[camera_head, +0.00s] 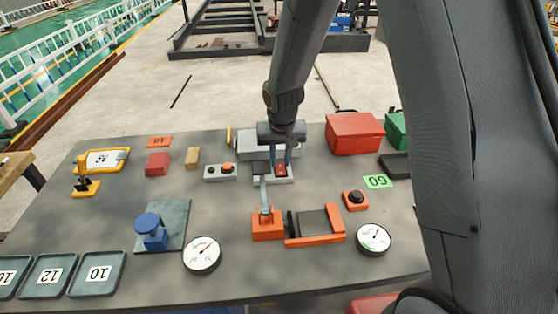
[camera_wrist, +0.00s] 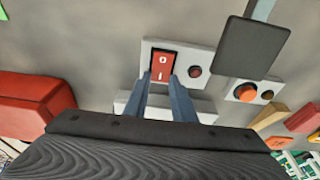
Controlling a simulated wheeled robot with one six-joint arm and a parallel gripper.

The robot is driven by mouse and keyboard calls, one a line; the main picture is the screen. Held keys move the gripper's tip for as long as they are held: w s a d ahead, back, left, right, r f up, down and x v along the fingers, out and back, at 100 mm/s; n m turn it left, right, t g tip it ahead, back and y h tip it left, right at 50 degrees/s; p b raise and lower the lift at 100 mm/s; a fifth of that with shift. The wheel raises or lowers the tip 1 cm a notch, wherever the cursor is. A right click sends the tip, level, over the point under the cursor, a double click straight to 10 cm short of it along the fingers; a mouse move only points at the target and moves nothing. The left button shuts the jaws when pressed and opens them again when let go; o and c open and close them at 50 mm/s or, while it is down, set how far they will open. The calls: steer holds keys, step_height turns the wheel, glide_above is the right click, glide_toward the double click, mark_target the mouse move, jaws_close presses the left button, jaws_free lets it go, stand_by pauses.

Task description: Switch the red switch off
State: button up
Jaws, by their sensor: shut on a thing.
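The red switch (camera_wrist: 165,62) is a rocker marked O and I, set in a pale plate (camera_wrist: 200,53) with a small dark red round lamp (camera_wrist: 195,71) beside it. In the head view the red switch (camera_head: 282,170) is partly hidden by my gripper (camera_head: 281,166). In the wrist view the two blue-grey fingers of my gripper (camera_wrist: 161,78) reach to the I end of the rocker, one at each side of it. They are shut on the switch, though the exact contact is hard to see. Which end of the rocker is pressed in, I cannot tell.
A lever (camera_head: 264,190) on an orange base stands just in front of the switch. A grey button box (camera_head: 212,174) is to its left. A red box (camera_head: 354,134) is at the back right. An orange-framed vise (camera_head: 315,228) and gauges are nearer.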

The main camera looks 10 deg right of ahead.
mark_target(282, 172)
stand_by(0.3)
steer(key=o, duration=1.1)
steer(key=shift+c, duration=0.2)
steer(key=shift+r, duration=0.15)
steer(key=b+v, duration=0.1)
steer(key=v, duration=0.5)
steer(key=shift+b, duration=0.3)
steer(key=shift+v, duration=0.8)
steer(key=shift+s+d, duration=0.15)
steer(key=shift+s, duration=0.05)
